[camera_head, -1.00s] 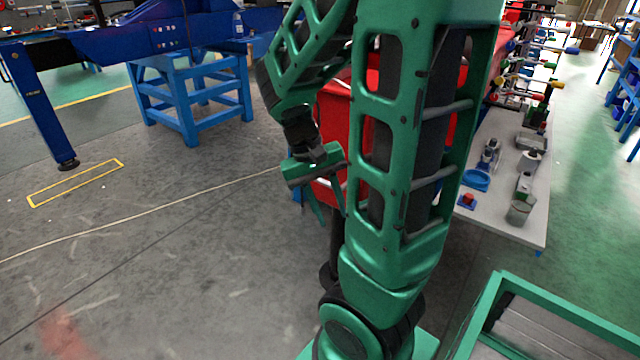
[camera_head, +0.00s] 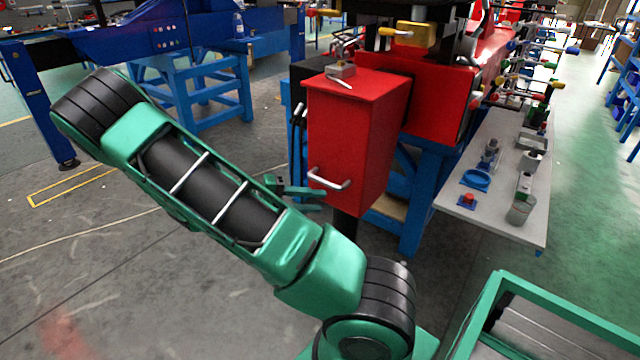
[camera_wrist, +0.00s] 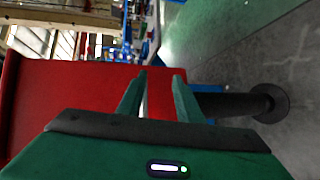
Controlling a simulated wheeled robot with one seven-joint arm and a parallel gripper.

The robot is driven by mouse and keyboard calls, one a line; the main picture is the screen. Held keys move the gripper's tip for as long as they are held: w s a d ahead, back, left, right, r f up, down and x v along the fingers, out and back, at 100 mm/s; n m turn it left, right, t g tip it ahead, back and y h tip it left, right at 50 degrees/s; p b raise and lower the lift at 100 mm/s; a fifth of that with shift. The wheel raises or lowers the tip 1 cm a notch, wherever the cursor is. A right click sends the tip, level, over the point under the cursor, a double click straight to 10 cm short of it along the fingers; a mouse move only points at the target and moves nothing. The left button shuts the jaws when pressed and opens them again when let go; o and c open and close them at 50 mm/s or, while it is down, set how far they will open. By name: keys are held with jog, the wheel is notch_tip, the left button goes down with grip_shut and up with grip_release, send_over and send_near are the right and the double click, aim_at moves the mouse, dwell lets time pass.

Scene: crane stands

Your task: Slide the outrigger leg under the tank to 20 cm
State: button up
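The tank (camera_head: 352,130) is a red box with a pale bar handle (camera_head: 328,181) low on its front. Below it a black outrigger leg (camera_head: 345,226) shows in part, its lower end hidden by my arm. In the wrist view the black leg (camera_wrist: 232,104) runs right to a round foot (camera_wrist: 270,103) at the grey floor. My gripper (camera_head: 322,197) is low in front of the tank, close to the handle. In the wrist view my gripper (camera_wrist: 162,74) is open, with a gap between its green fingers. A pale strip shows beside the left finger; whether the fingers surround the handle I cannot tell.
A grey side table (camera_head: 505,215) with several small items stands at the right. A green-framed tray (camera_head: 540,325) is at the front right. A blue stand (camera_head: 200,92) stands at the back left. The floor at the left is clear.

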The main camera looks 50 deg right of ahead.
aim_at(323, 182)
jog(key=w+a+n+t+h, duration=0.2)
jog(key=w+h, duration=0.4)
jog(key=h, duration=0.1)
jog(key=x, duration=0.3)
jog(key=f+x, duration=0.1)
jog(key=x, duration=0.6)
jog(key=shift+d+f, duration=0.1)
jog(key=shift+d, duration=0.3)
jog(key=shift+c, duration=0.4)
